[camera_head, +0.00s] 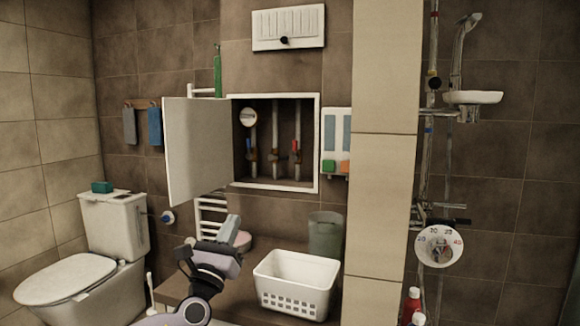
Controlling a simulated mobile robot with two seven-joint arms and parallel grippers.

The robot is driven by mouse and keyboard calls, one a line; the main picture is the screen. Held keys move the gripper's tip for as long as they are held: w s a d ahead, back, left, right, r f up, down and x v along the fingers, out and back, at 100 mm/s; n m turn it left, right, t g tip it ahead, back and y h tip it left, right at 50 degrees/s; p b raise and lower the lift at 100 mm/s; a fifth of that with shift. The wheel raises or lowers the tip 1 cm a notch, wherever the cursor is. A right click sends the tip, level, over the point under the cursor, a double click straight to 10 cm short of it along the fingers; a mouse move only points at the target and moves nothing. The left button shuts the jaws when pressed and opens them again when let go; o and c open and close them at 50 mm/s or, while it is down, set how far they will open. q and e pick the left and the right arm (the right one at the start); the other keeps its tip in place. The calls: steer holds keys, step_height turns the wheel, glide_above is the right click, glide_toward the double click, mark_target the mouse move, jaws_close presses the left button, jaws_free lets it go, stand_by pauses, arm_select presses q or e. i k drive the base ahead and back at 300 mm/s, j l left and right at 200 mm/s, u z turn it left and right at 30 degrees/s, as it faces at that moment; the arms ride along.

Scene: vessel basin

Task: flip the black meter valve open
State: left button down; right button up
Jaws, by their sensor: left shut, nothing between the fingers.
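The open wall cabinet (317,140) holds several vertical pipes with valves. A round white meter (248,117) sits on the left pipe. A small dark valve (252,155) is on that pipe below the meter; its handle is too small to tell its exact position. The right pipe has a red-handled valve (295,150). My left gripper (236,229) is shut and empty, pointing up, below the cabinet opening in the picture and apart from the valves. My right gripper is out of view.
The cabinet door (197,150) stands swung open to the left. A white towel radiator (212,208) is behind my arm. A white basket (295,282) and a grey-green bin (326,235) stand on the ledge to the right. A beige pillar (385,160) borders the right side.

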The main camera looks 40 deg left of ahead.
mark_target(271, 157)
steer(key=i+j, duration=0.2)
steer(key=i, duration=0.2)
steer(key=i+j, duration=0.2)
steer(key=i, duration=0.25)
